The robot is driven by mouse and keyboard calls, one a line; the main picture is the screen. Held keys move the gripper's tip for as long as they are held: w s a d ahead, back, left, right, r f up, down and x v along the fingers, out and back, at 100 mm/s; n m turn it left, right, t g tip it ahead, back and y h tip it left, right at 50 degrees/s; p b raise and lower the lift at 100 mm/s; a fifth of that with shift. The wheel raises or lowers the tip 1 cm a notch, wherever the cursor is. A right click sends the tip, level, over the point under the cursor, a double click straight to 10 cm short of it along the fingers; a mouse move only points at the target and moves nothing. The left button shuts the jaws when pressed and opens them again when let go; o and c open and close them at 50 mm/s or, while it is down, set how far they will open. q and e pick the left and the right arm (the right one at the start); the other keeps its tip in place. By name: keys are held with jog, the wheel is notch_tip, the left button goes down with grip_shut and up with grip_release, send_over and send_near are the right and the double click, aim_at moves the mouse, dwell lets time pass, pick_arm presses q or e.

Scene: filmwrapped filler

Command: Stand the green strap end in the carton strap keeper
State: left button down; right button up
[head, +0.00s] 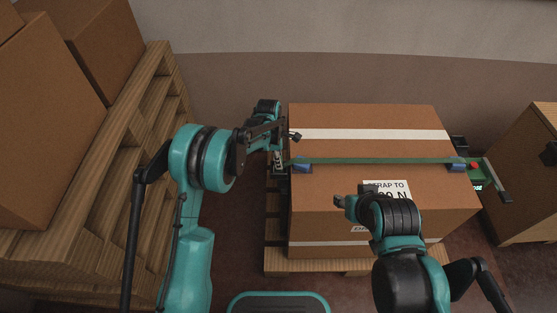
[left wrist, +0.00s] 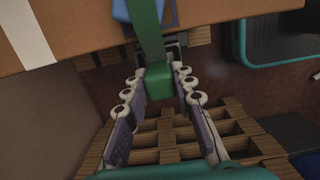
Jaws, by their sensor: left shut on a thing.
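The green strap (head: 380,160) runs across the top of the carton (head: 420,122), over blue edge pieces at both sides. In the left wrist view the strap hangs over the carton's edge, and its thicker green end (left wrist: 159,82) sits between my left fingers (left wrist: 160,84). My left gripper (head: 291,136) is shut on this end beside the carton's left edge. A dark bracket-like part (left wrist: 176,46) shows behind the strap end; I cannot tell whether it is the strap keeper. My right gripper (head: 345,202) is in front of the carton's label, and its opening is unclear.
The carton stands on a wooden pallet (head: 300,261). A tall pallet stack (head: 150,100) with boxes fills the left side. A green device with a red spot (head: 474,166) sits at the carton's right edge. Another box (head: 525,180) stands at the far right.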

pick_arm(q)
jog(key=shift+f, duration=0.2)
jog(key=c, duration=1.3)
grip_release()
jog(key=shift+o, duration=0.2)
jog(key=shift+r, duration=0.1)
